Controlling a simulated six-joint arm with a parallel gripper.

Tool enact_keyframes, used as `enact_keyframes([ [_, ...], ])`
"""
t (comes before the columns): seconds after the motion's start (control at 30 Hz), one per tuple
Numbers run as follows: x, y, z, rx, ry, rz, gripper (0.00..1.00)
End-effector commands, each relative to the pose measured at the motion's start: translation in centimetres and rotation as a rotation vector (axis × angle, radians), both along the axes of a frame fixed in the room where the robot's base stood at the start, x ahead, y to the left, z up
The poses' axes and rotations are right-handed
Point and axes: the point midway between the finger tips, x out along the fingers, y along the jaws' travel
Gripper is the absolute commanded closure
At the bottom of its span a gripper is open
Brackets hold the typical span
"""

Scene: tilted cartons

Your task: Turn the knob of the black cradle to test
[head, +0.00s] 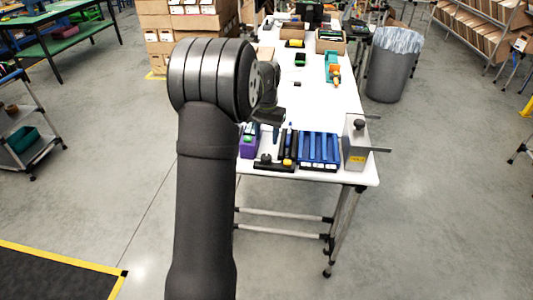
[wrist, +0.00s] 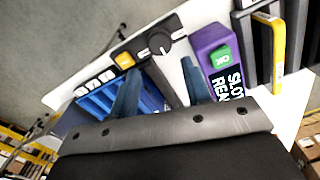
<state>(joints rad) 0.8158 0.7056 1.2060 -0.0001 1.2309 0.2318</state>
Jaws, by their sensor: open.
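The black cradle (head: 289,147) lies at the near end of the white table, between a purple box and a blue rack. In the wrist view the cradle's black panel (wrist: 135,55) carries a round black knob (wrist: 160,43) with white marks around it, and an orange button (wrist: 124,60) to its left. The knob's setting is too small to read. In the head view my arm partly hides the gripper.
The purple box (wrist: 212,55) with a green label is right of the fingers in the wrist view. The blue rack (head: 318,148) and a grey metal box (head: 356,147) with a projecting bar stand right of the cradle. Bare tabletop (head: 315,100) lies beyond.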

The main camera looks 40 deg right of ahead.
Motion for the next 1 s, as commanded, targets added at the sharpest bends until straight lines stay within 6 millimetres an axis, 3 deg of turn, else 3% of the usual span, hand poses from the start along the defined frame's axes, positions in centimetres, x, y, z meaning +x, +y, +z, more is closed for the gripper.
enact_keyframes([
  [0.2,-0.1,0.1,-4.6,0.002,0.002,0.000,0.56],
  [0.4,0.0,0.0,-7.1,0.000,0.000,0.000,0.56],
  [0.8,0.0,0.0,-7.9,-0.001,0.000,0.000,0.56],
  [1.0,0.0,0.0,-7.9,-0.001,0.000,0.000,0.88],
])
